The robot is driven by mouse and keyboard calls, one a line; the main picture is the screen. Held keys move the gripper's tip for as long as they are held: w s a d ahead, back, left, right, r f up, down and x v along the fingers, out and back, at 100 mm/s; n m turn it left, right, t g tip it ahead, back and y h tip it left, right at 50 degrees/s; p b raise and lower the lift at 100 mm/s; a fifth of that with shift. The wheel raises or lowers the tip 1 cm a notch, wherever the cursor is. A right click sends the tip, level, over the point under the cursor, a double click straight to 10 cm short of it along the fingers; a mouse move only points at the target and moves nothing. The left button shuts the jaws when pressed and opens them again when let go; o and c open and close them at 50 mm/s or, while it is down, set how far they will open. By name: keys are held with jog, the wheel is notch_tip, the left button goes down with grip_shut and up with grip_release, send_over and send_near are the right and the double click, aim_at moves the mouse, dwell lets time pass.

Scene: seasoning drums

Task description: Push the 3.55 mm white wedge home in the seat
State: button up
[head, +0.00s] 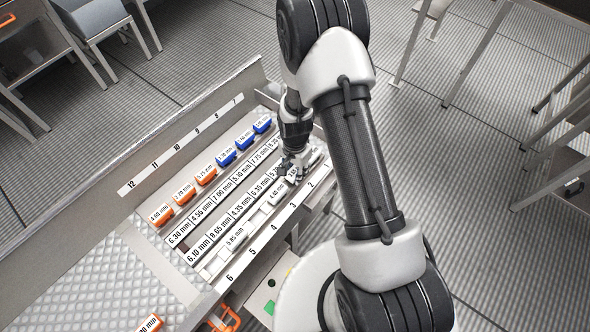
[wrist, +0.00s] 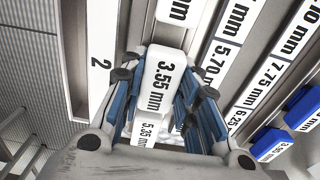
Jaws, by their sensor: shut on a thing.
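The white wedge marked 3.55 mm (wrist: 162,85) is between the two blue-padded fingers of my gripper (wrist: 165,92) in the wrist view. My gripper is shut on it. A white piece marked 5.35 mm (wrist: 150,132) shows just below it, between the fingers. In the head view my gripper (head: 291,170) is down at the front row of the rack, near numbers 2 and 3. It covers the wedge there. The seat under the wedge is hidden, so I cannot tell how deep the wedge sits.
Other white wedges, 4.40 mm (head: 277,194) and 5.85 mm (head: 236,239), lie along the front row. Orange (head: 183,192) and blue (head: 227,155) wedges stand in the back row. The numbered front rail (head: 268,240) runs close beside my gripper. A textured tray (head: 95,270) lies left.

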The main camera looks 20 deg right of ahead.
aim_at(295, 171)
jog(key=shift+f, duration=0.25)
jog(key=o, duration=1.3)
jog(key=shift+c, duration=0.2)
notch_tip(295, 171, up, 12)
